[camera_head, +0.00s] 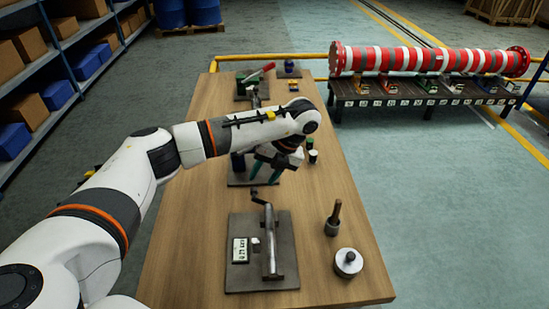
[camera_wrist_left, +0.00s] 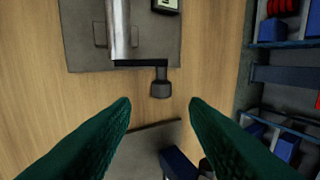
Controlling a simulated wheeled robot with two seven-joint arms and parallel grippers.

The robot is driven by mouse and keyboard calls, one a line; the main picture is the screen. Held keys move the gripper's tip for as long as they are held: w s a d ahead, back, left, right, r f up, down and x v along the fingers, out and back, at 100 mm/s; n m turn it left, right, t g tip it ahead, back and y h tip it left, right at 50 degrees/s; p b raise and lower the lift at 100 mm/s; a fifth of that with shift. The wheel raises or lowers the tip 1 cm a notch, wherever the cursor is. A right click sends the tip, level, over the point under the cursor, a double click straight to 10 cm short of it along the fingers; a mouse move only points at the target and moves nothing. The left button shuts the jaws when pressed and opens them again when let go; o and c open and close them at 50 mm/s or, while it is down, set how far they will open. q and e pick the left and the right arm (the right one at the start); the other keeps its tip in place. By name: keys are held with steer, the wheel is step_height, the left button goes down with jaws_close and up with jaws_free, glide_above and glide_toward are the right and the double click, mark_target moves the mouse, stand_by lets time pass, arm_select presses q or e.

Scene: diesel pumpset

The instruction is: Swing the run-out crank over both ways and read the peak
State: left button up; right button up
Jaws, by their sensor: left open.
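The run-out fixture is a grey plate (camera_head: 230,277) near the table's front. It carries a silver shaft (camera_head: 270,255) and, at the shaft's far end, a dark crank (camera_head: 258,196). A small white display (camera_head: 240,250) stands left of the shaft; its digits are too small to read surely. In the left wrist view the crank's knob (camera_wrist_left: 161,89) sits at the end of its dark arm, just beyond the gap between my fingertips. My left gripper (camera_head: 265,174) is open and empty, with teal fingers, beyond the crank; it also shows in the wrist view (camera_wrist_left: 160,108).
A second plate (camera_head: 238,181) lies under my gripper, partly hidden by my arm. A dark cup with a brown-handled tool (camera_head: 333,218) and a round metal piece (camera_head: 348,263) stand to the right. The wooden table (camera_head: 185,255) is bare at front left.

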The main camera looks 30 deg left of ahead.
arm_select(q)
steer(key=v, duration=0.8)
arm_select(e)
steer(key=shift+r, duration=0.35)
arm_select(q)
steer(key=shift+d, duration=0.1)
